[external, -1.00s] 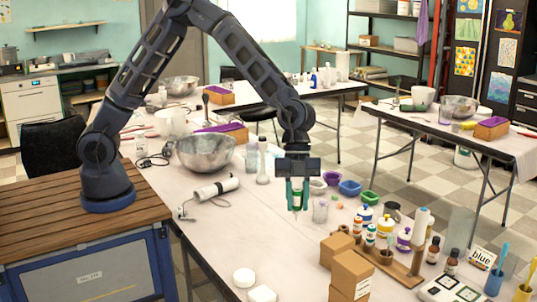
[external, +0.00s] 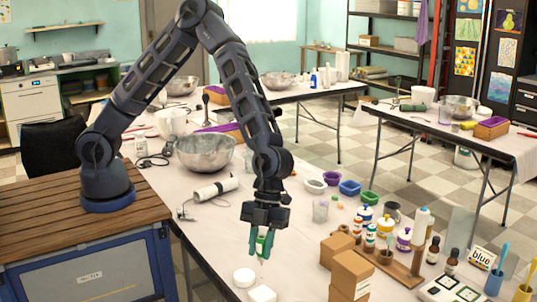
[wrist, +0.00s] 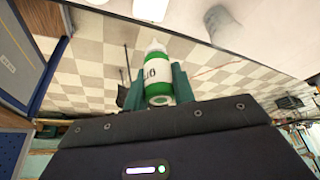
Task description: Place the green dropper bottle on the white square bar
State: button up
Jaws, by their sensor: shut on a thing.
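My gripper (external: 262,246) is shut on the green dropper bottle (external: 262,241), holding it above the table near its front left edge. In the wrist view the bottle (wrist: 158,72) sits between the teal fingers, with a green body, a white label and a pale tip pointing away from the palm. The white square bar (external: 262,294) lies flat on the table at the bottom of the external view, below the gripper. A gap shows between bottle and bar. A pale block (wrist: 150,9) at the top of the wrist view may be that bar.
A round white bar (external: 244,277) lies just left of and behind the square one. Stacked cardboard boxes (external: 350,272) stand to the right, with several bottles beyond. A metal bowl (external: 205,152) and a white cylinder (external: 215,188) are farther back.

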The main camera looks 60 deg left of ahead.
jog(key=shift+f, duration=4.7)
jog(key=shift+f, duration=0.1)
jog(key=o, duration=1)
jog(key=shift+c, duration=0.2)
